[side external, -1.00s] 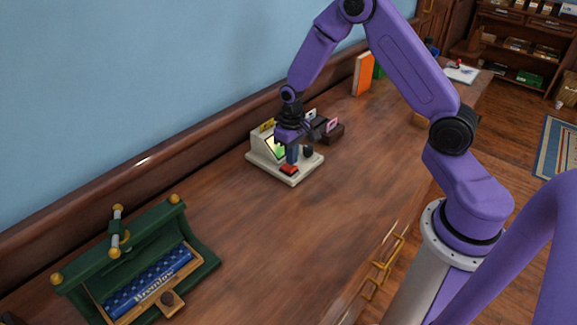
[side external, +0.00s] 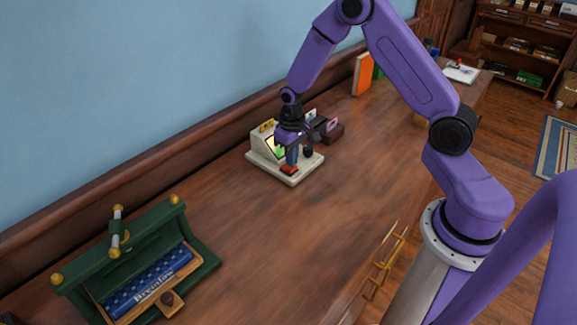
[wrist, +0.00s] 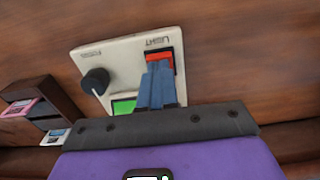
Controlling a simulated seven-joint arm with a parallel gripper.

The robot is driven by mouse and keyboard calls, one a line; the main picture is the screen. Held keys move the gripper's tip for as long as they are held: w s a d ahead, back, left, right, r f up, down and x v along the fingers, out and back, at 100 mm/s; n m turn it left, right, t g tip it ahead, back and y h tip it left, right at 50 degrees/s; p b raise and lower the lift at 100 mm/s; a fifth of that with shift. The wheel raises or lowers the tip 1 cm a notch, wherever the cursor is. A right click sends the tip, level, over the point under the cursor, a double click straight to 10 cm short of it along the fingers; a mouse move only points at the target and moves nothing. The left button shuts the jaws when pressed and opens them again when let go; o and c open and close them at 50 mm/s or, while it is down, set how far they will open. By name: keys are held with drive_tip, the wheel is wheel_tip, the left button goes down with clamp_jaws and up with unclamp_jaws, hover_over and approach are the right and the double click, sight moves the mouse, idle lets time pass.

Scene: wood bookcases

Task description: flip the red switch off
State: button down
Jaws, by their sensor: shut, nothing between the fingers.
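The red switch (wrist: 161,56) sits on a cream control box (wrist: 120,52), beside the word LIGHT in the wrist view. It also shows low on the box in the side view (side external: 289,170). My gripper (wrist: 158,68) is shut and empty, its blue fingertips at the edge of the red switch and covering part of it. In the side view my gripper (side external: 291,164) points down at the switch; whether the tips touch it I cannot tell. The box also carries a black knob (wrist: 96,80) and a green screen (wrist: 124,106), partly hidden by my gripper.
The box stands on a long wooden counter (side external: 230,215) against a blue wall. A dark card holder (side external: 331,131) stands just behind it. A green-framed device (side external: 140,255) with a blue roll is at the front left. The counter between is clear.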

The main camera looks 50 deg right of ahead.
drive_tip(key=shift+f, duration=0.75)
idle(0.4)
drive_tip(key=shift+r, duration=3.55)
